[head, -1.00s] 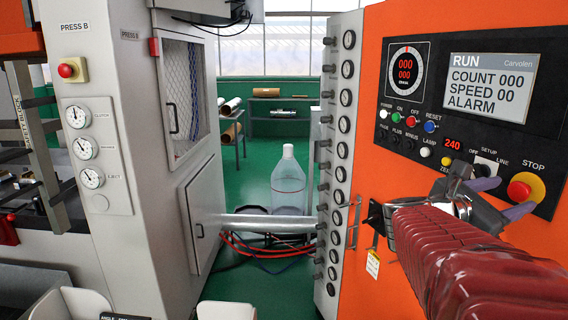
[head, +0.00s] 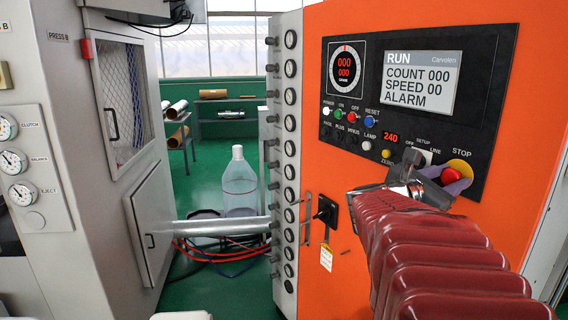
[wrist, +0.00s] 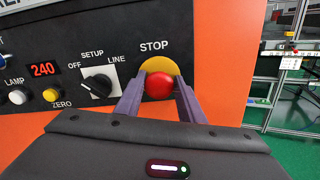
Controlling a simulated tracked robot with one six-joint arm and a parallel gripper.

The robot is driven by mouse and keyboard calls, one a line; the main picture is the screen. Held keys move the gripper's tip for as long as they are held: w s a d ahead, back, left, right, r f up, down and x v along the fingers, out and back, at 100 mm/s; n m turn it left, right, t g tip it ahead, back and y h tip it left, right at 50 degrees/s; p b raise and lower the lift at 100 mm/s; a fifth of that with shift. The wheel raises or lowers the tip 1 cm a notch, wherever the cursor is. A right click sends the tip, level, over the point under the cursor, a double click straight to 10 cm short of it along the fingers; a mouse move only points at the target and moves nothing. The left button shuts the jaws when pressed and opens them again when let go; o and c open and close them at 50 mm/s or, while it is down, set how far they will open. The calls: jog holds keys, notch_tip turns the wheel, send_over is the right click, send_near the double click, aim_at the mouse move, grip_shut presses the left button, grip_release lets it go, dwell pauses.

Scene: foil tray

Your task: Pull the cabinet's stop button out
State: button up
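The stop button (head: 455,174) is a red mushroom knob on a yellow disc, under the word STOP at the right end of the cabinet's black panel. It also shows in the wrist view (wrist: 159,87), in front of my palm. My gripper (wrist: 158,80) is at the button with its two purple fingers apart, one on each side of the red head. Narrow gaps seem to show between fingers and head; contact is not clear. In the head view my gripper (head: 452,184) partly covers the button's lower edge.
The orange cabinet (head: 390,20) carries a screen (head: 418,82) reading RUN and ALARM. A setup selector (wrist: 98,86) and a yellow zero knob (wrist: 51,94) sit left of the button. A key switch with a tag (head: 326,258) is lower left. Green floor lies beyond.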

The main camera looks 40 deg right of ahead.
grip_shut()
jog(key=shift+a, duration=0.75)
jog(key=shift+f, duration=0.1)
jog(key=o, duration=0.5)
grip_release()
jog(key=shift+a, duration=0.15)
jog(key=shift+w+a, duration=0.15)
jog(key=shift+a, duration=0.35)
jog(key=shift+w+a, duration=0.2)
jog(key=shift+a, duration=2.95)
jog(key=shift+w+a, duration=0.15)
jog(key=shift+a, duration=3)
